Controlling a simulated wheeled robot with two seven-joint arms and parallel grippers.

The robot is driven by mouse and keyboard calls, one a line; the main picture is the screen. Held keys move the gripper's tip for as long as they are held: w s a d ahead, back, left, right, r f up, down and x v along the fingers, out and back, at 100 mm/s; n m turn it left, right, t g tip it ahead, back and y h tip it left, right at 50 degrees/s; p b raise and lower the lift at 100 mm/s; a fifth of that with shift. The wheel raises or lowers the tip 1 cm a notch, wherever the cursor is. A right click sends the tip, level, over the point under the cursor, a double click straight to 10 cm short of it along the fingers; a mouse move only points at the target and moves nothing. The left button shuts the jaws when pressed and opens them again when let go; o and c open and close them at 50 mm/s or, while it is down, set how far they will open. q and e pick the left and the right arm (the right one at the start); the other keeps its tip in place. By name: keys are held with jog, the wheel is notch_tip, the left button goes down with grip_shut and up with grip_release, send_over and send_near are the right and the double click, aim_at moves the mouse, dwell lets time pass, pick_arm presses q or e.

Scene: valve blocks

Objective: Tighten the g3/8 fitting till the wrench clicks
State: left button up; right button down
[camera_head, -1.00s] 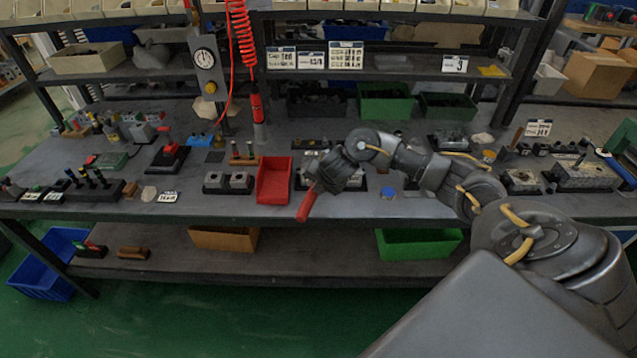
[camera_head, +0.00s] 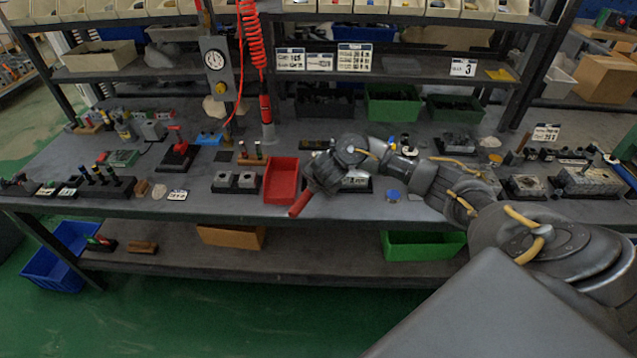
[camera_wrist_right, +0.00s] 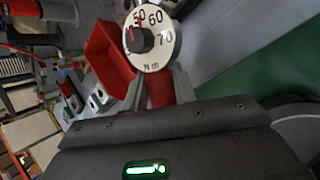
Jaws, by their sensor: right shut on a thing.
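My right gripper (camera_head: 318,182) is shut on a torque wrench, whose red handle (camera_head: 300,203) sticks out toward the bench's front edge, beside the red bin. In the right wrist view the wrench's round dial (camera_wrist_right: 150,38) faces the camera, showing 50, 60, 70 and N m, with a red pointer near 50. The red handle also shows below the dial (camera_wrist_right: 159,88), at the gripper. A valve block (camera_head: 356,181) sits just right of my gripper and is partly covered by it. The g3/8 fitting and the wrench's head cannot be made out. My left gripper is out of view.
The red bin (camera_head: 282,182) stands close left of the wrench. A blue cap (camera_head: 393,195) lies right of the valve block. Green bins (camera_head: 392,104) stand at the back.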

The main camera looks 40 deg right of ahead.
jog(key=shift+w+a+r, duration=0.1)
jog(key=shift+w+r, duration=0.05)
jog(key=shift+r, duration=0.05)
jog(key=shift+w+a+m+p, duration=0.15)
jog(key=shift+w+m+p, duration=0.25)
jog(key=shift+p, duration=0.1)
jog(key=shift+w+a+m+h+p, duration=0.25)
jog(key=shift+w+m+h+p, duration=0.2)
jog(key=shift+w+m, duration=0.2)
jog(key=shift+s, duration=0.15)
jog(key=shift+s+d+f+n+y+b, duration=0.1)
jog(key=shift+s+d+n+y+b, duration=0.15)
jog(key=shift+s+n, duration=0.3)
jog(key=shift+s+d+n+y+b, duration=0.2)
jog(key=shift+s+n, duration=0.25)
jog(key=shift+n, duration=0.05)
